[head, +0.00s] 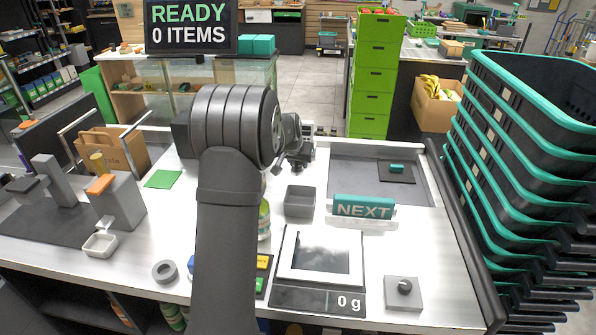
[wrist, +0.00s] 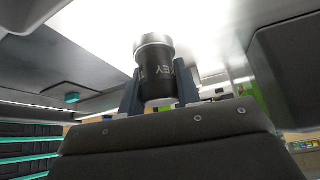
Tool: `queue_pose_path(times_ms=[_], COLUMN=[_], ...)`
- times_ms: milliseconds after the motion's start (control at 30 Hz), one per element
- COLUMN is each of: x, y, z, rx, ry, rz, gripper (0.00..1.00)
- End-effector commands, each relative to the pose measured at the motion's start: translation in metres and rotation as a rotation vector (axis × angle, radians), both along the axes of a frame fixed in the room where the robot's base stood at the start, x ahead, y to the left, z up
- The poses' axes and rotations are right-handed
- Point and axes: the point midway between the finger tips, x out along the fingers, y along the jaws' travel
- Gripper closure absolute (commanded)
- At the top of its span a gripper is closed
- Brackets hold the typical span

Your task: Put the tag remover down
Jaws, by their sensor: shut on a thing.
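My gripper (wrist: 158,68) is shut on a dark cylinder with a silver end and white lettering, which I take to be the tag remover (wrist: 157,88). The lettering is only partly readable. One finger lies on each side of it, and the silver end points away from my wrist. In the head view my gripper (head: 301,157) is behind my forearm, above the back middle of the counter (head: 240,285). The held thing cannot be made out there. Whether it touches the counter cannot be told.
A grey open bin (head: 299,201) stands in front of my gripper, with the NEXT sign (head: 363,207) to its right. The scale (head: 318,256) is nearer. A teal item (head: 397,168) lies on a dark pad at the back right. Stacked baskets (head: 478,170) line the right edge.

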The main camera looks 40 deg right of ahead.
Motion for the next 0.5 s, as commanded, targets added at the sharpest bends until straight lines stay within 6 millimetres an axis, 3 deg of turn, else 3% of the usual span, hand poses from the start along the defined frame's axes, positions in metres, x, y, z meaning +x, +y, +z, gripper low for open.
queue_pose_path(times_ms=[200,500], x=[-0.001,-0.001], y=[0.000,0.000], z=[-0.032,-0.035], rx=[0.001,0.000], ry=[0.003,0.000], rz=[0.001,0.001], gripper=[0.92,0.92])
